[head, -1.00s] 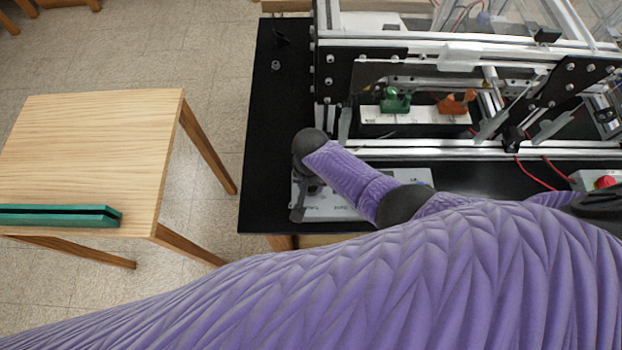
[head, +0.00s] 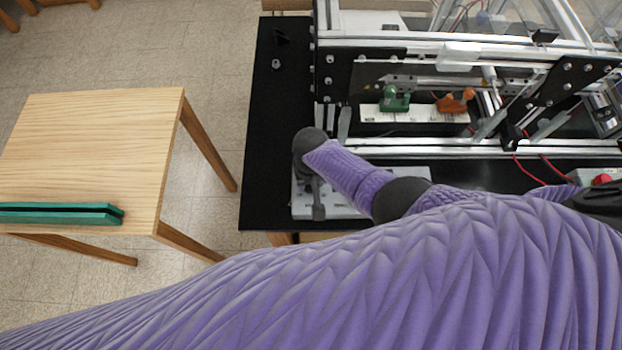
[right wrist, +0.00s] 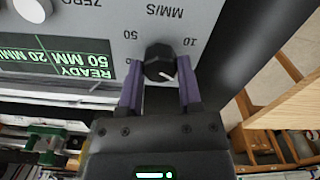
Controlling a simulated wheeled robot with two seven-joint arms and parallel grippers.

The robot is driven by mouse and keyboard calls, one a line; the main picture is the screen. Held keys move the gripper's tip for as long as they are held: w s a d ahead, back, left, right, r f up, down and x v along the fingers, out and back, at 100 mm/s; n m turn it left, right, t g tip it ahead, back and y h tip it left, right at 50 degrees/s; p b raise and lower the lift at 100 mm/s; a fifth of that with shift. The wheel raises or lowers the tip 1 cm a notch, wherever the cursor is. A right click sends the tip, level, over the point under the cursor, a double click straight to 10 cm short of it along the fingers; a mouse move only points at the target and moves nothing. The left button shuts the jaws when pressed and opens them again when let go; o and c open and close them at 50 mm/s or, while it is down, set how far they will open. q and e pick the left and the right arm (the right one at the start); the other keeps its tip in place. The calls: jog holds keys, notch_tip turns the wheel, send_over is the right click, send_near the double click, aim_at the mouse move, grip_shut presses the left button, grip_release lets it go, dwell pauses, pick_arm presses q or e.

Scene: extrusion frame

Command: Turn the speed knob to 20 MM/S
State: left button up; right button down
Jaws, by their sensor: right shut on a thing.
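The speed knob (right wrist: 157,60) is black and faceted, with a white pointer mark, on the grey control panel (right wrist: 95,18). In the right wrist view the panel appears upside down, with 50 left of the knob, 10 right and MM/S above. The white mark points to the picture's lower right. The green-lit display (right wrist: 58,56) shows READY, 50 MM and 20 MM, with its edge cut off. My right gripper (right wrist: 160,68) is shut on the knob, one purple finger on each side. In the head view my right gripper (head: 318,203) is over the panel's left end. My left gripper is out of view.
The extrusion frame (head: 440,148) stands behind the panel on the black tabletop (head: 262,150). A green clamp (head: 394,99) and an orange one (head: 456,101) sit inside it. A red button (head: 601,180) is at right. A wooden table (head: 100,150) with a green bar stands left.

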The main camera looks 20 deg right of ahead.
jog(key=shift+c, duration=1.3)
grip_release()
notch_tip(320, 180, up, 10)
jog(key=p, duration=0.5)
jog(key=shift+f, duration=0.1)
